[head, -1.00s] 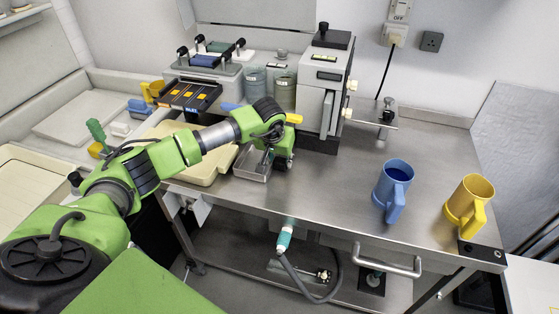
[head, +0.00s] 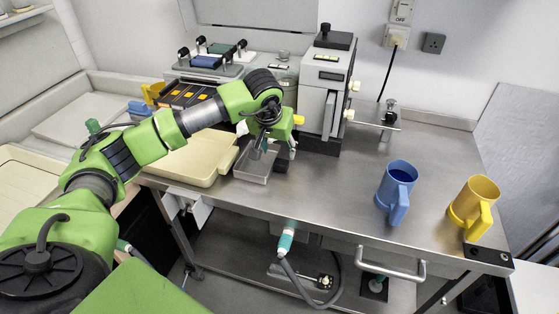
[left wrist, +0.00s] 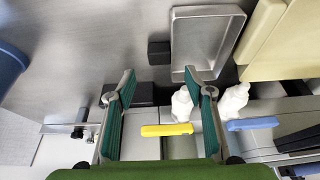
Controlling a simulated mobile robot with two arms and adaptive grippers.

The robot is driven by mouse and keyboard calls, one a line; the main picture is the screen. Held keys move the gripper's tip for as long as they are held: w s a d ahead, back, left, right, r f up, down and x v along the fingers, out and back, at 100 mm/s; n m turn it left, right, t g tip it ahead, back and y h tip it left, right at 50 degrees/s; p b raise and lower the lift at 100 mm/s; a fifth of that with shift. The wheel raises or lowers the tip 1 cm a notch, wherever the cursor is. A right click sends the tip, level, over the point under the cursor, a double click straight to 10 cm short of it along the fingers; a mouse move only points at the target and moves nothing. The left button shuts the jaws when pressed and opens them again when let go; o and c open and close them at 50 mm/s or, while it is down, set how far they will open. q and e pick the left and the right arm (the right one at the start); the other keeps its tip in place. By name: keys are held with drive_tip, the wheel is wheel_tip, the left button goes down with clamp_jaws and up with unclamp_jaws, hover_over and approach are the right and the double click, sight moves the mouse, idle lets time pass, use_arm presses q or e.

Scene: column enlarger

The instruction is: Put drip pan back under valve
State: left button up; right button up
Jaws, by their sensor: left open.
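The drip pan, a small grey metal tray (head: 252,168), lies on the steel bench beside a cream tray. In the left wrist view the empty pan (left wrist: 203,45) is just beyond my right-hand finger. My left gripper (head: 262,150) is open, with its fingers pointing down by the pan in the head view. A yellow handle (left wrist: 167,130) and a blue handle (left wrist: 252,124) show there near two white spouts (left wrist: 182,104). My right gripper is not in view.
The cream tray (head: 190,160) lies left of the pan. A grey machine (head: 325,85) stands behind on the right. A blue mug (head: 396,185) and a yellow mug (head: 473,205) stand at the right. The bench between machine and mugs is clear.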

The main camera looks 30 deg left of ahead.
use_arm(q)
drive_tip(key=v, duration=0.4)
drive_tip(key=shift+b, duration=0.3)
drive_tip(key=shift+f, duration=0.1)
